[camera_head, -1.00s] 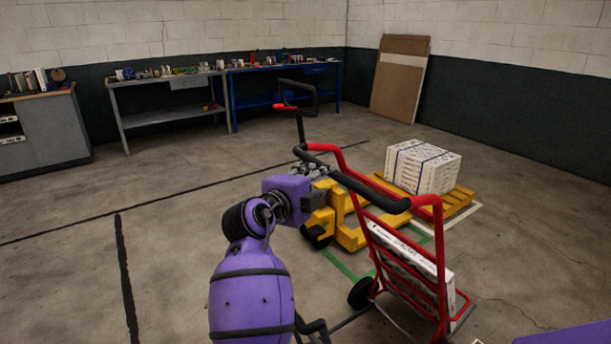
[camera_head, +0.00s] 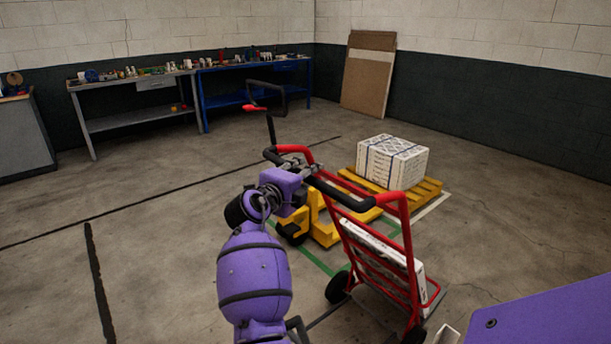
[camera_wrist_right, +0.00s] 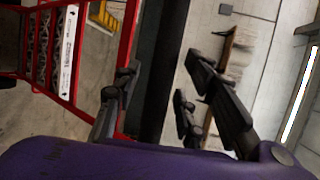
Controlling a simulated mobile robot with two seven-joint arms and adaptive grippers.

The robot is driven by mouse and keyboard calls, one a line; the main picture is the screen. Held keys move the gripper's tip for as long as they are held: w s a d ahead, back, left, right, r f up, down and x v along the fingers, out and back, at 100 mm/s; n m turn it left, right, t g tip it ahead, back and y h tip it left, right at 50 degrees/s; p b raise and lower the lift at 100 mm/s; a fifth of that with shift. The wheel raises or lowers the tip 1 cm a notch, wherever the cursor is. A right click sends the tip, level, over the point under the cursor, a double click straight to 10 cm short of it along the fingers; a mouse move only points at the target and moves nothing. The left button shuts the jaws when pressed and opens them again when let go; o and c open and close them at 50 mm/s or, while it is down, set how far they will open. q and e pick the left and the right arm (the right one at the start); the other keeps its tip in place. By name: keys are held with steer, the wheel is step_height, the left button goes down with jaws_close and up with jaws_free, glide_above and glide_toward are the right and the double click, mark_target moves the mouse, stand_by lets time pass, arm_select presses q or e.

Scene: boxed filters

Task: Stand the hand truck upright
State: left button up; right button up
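The red hand truck (camera_head: 408,255) leans back, its handle end towards me, in the head view. A white boxed load (camera_head: 384,247) lies against its frame; both also show at the left of the right wrist view. My left gripper (camera_head: 312,168) is at the black crossbar (camera_head: 340,193); its fingers overlap the bar, but their closure is too small to tell. My right gripper (camera_wrist_right: 165,100) shows in the right wrist view with its fingers spread apart.
A yellow pallet jack (camera_head: 322,228) stands just behind the hand truck, near a pallet (camera_head: 425,193) with strapped white boxes (camera_head: 393,162). Workbenches (camera_head: 135,122) line the back wall. Open floor lies to the right and left.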

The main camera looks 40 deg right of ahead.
steer(key=shift+c, duration=0.5)
steer(key=c, duration=0.8)
jaws_close()
